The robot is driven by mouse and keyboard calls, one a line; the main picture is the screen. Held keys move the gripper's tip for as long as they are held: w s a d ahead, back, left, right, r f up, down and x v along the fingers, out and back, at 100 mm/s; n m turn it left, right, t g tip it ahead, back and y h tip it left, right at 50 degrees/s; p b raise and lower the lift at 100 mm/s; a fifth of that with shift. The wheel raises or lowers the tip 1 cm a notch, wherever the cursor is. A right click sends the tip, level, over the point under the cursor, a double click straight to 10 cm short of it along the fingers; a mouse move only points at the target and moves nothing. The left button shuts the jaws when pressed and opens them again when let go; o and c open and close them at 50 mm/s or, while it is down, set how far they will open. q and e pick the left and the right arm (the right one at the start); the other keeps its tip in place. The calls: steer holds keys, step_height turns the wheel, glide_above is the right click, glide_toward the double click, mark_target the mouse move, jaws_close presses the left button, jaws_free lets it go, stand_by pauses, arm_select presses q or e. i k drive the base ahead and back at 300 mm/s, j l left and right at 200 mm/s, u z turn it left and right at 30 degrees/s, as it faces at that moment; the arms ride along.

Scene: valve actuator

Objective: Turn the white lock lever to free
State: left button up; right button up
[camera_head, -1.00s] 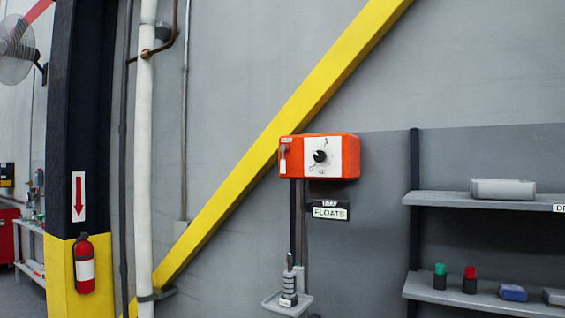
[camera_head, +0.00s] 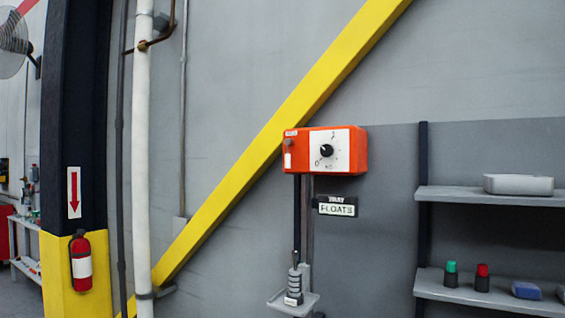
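An orange box (camera_head: 361,150) is fixed on the grey wall near the middle of the head view. Its front has a white plate with a black round knob (camera_head: 327,151). At the left of its front is a small grey knob or pivot (camera_head: 289,142) with a small upright white piece (camera_head: 287,160) below it. This white piece may be the lock lever, but it is too small to tell its shape or setting. Neither of my grippers is in view, and nothing touches the box.
Shelves (camera_head: 470,197) with small items stand right. A yellow diagonal beam (camera_head: 235,185), white pipe (camera_head: 141,190) and red extinguisher (camera_head: 81,262) are left.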

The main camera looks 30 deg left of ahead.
mark_target(288, 142)
steer(key=i+j, duration=0.1)
steer(key=j, duration=0.35)
steer(key=i+j, duration=0.15)
steer(key=j, duration=0.3)
steer(key=i+j, duration=0.1)
steer(key=j, duration=0.4)
steer(key=i+j, duration=0.1)
steer(key=j, duration=0.35)
steer(key=i+j, duration=0.1)
steer(key=j, duration=0.35)
steer(key=i+j+z, duration=0.1)
steer(key=j, duration=0.35)
steer(key=i+j, duration=0.15)
steer(key=j, duration=0.35)
